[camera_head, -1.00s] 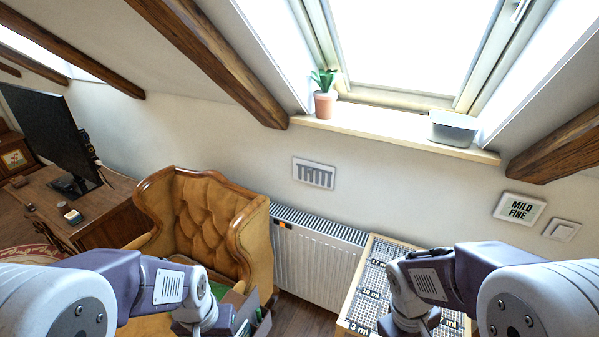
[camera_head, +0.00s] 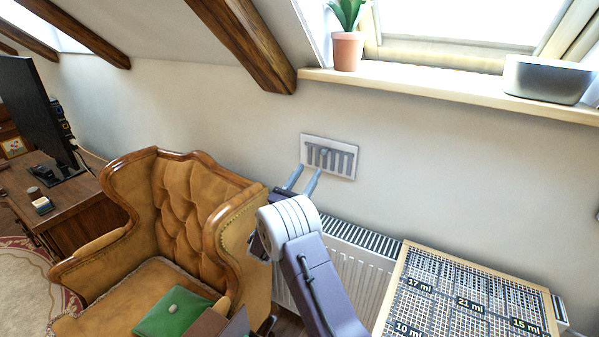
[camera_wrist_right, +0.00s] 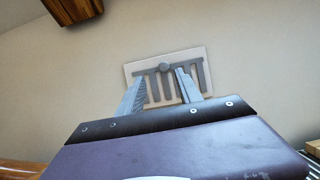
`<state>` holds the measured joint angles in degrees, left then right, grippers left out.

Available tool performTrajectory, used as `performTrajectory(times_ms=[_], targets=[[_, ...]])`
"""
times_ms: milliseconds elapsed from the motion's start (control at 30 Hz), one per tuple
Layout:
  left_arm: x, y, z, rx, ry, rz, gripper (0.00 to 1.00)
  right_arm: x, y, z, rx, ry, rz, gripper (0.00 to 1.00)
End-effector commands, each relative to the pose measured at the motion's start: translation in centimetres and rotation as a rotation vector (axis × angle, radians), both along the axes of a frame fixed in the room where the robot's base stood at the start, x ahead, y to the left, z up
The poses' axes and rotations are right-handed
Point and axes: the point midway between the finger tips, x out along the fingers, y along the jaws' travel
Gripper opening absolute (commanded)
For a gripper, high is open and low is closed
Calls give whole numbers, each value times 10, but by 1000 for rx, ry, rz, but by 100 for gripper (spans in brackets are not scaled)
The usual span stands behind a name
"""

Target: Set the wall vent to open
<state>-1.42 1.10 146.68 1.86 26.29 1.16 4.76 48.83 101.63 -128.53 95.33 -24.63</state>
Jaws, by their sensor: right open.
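The wall vent (camera_head: 344,162) is a white plate with grey upright slots and a grey bar along their top, on the wall above the radiator. In the right wrist view the vent (camera_wrist_right: 201,72) shows a small round knob (camera_wrist_right: 164,67) on the bar, left of the plate's middle. My right gripper (camera_head: 308,170) is open and empty, its two fingers pointing up at the vent's lower left. In the wrist view the fingers (camera_wrist_right: 157,82) stand either side of the knob, lower in the picture. Contact with the vent cannot be told. My left gripper is out of view.
A white radiator (camera_head: 352,268) stands under the vent. A tufted armchair (camera_head: 190,205) is on the left, close to my right arm. A gridded board (camera_head: 465,300) lies at the lower right. The window sill (camera_head: 430,82) holds a potted plant (camera_head: 347,45) and a grey box (camera_head: 548,78).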

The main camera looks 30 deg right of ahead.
Motion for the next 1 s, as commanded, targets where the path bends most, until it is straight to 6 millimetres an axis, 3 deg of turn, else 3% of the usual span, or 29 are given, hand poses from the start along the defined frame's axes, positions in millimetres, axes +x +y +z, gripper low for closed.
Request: performTrajectory(times_ms=[33, 267, 700, 1000], targets=[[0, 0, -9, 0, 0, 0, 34, 0, -1, -11, 0, 4, -2, 42], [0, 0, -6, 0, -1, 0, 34, 1, -7, -6, 2, 2, -7, 42], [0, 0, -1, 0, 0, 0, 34, 34, -71, 24, 3, 1, -5, 42], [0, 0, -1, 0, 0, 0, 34, 37, -77, 26, 3, 4, -5, 42]])
